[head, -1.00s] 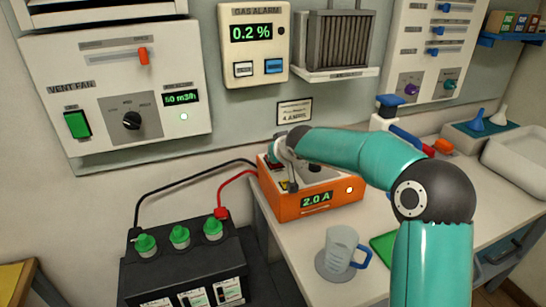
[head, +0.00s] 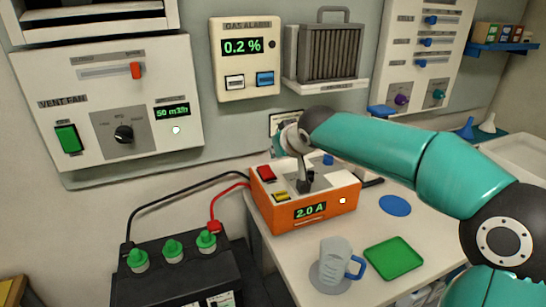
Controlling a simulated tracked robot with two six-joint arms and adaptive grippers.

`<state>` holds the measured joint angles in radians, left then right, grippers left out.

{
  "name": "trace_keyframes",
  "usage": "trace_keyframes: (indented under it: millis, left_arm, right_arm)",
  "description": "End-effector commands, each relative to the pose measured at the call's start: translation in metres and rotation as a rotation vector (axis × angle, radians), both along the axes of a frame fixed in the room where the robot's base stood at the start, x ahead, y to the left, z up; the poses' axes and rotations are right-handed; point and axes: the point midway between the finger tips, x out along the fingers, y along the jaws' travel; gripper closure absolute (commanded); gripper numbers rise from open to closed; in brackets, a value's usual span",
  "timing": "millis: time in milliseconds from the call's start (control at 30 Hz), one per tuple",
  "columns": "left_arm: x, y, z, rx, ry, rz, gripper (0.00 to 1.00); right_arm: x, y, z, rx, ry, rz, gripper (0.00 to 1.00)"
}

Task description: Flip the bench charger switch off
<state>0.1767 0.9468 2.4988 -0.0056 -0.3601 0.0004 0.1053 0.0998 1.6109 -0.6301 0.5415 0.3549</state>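The bench charger (head: 285,217) is an orange box with a pale top on the bench. My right gripper (head: 304,186) points down over the middle of the charger's top, right of the red switch. Its fingers are small and dark, and I cannot tell whether they touch the top. The switch's tilt is unclear. My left gripper is out of view.
A black battery (head: 175,275) with green caps stands left, joined to the charger by black and red cables. A glass mug (head: 335,258) and green mat (head: 393,257) lie in front. The vent fan panel (head: 85,105) and gas alarm (head: 245,60) hang behind.

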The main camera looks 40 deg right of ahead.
Motion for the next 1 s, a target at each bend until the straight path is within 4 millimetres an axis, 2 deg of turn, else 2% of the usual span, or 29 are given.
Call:
trace_keyframes:
  millis: [333,500,767,1000]
  left_arm:
    - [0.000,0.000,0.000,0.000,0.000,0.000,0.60]
    - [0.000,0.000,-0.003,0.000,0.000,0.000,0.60]
    - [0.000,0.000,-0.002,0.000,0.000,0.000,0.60]
    - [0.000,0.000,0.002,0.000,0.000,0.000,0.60]
  right_arm:
    - [-0.002,0.001,0.001,0.000,0.001,0.000,1.00]
    - [0.009,-0.002,0.004,-0.005,-0.020,-0.003,1.00]
    - [0.010,-0.001,0.004,-0.005,-0.019,0.000,1.00]
    - [0.023,-0.004,-0.007,-0.004,-0.016,0.000,1.00]
